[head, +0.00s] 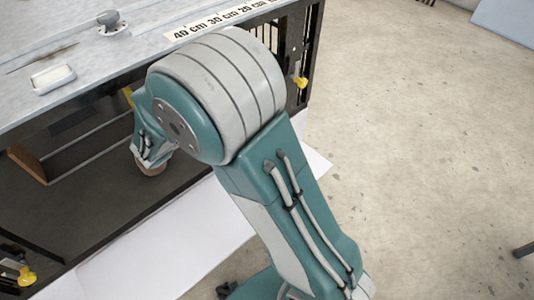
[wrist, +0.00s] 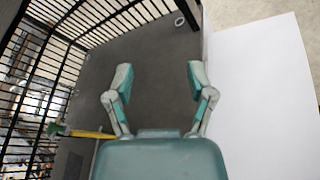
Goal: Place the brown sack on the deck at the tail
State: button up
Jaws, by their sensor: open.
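My gripper (wrist: 159,77) is open in the wrist view, its two teal fingers spread with nothing between them. It faces a dark grey flat surface (wrist: 150,50), which may be the deck; its tail end cannot be told. In the head view my arm reaches down beside the bench, and its elbow hides much of the lower arm. A small brownish shape (head: 151,168) shows at the low end of my arm there; I cannot tell whether it is part of me or the sack. No brown sack can be clearly made out in either view.
A grey bench top (head: 110,60) with a white dish (head: 53,78), a metal knob (head: 110,23) and a centimetre scale (head: 222,18) stands above a dark lower space. Black bars (wrist: 60,45) line the left. A white sheet (wrist: 258,95) lies at right. Open floor (head: 430,150) is clear.

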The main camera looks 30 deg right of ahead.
jog(key=s+d+r+m+g+y, duration=0.25)
jog(key=s+d+m, duration=0.2)
jog(key=s, duration=0.25)
jog(key=s+d+r+m+g+y, duration=0.1)
jog(key=s+d+r+m+g, duration=0.25)
jog(key=s+m, duration=0.2)
jog(key=s+a+r+m+t+y, duration=0.1)
jog(key=s+a+r+m+y, duration=0.1)
jog(key=s+m+y, duration=0.2)
jog(key=s+a+r+m+t+y, duration=0.2)
jog(key=s+m+y, duration=0.2)
jog(key=s, duration=0.6)
jog(key=shift+m, duration=0.4)
jog(key=shift+a+r, duration=0.1)
